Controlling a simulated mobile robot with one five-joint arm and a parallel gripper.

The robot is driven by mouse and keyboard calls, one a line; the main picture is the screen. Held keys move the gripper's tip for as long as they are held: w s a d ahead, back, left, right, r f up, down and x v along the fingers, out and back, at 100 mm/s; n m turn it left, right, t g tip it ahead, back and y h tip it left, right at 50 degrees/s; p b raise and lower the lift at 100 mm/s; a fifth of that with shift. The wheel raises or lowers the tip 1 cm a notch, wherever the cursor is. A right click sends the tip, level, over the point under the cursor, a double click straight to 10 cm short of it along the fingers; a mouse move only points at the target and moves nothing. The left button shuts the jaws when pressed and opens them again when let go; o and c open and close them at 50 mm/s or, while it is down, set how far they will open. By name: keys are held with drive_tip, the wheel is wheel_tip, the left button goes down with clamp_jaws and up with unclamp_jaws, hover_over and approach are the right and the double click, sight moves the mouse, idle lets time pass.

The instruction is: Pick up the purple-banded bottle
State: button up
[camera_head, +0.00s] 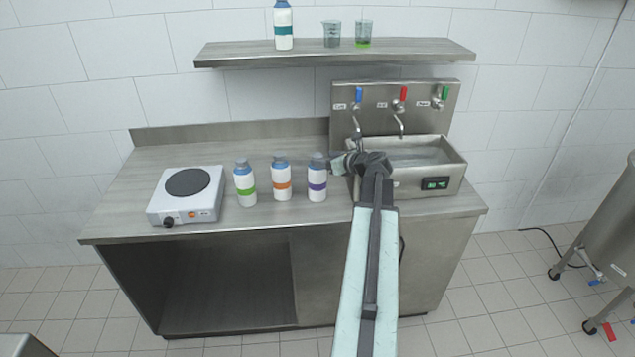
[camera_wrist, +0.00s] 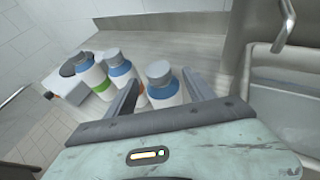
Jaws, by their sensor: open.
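The purple-banded bottle (camera_head: 317,179) stands upright on the counter, white with a blue neck and grey cap, at the right end of a row of bottles. In the wrist view the nearest bottle (camera_wrist: 163,88) appears to be this one; its band is hidden behind my gripper. My gripper (camera_head: 341,164) reaches in from the right, close to the bottle's upper part. In the wrist view my gripper (camera_wrist: 162,93) is open, with the bottle's upper part showing between its fingers. I cannot tell whether a finger touches it.
An orange-banded bottle (camera_head: 282,181) and a green-banded bottle (camera_head: 245,185) stand left of it. A hot plate (camera_head: 186,198) is further left. The sink (camera_head: 447,159) with taps is right, beside my arm. A shelf (camera_head: 240,55) above holds a teal-banded bottle (camera_head: 283,28) and two beakers.

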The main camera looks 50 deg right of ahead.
sight(321, 158)
drive_tip(key=b+x, duration=0.2)
drive_tip(key=x, duration=0.3)
drive_tip(key=shift+s+a+r, duration=0.1)
drive_tip(key=shift+s, duration=0.05)
drive_tip(key=shift+c, duration=0.2)
clamp_jaws()
idle(1.0)
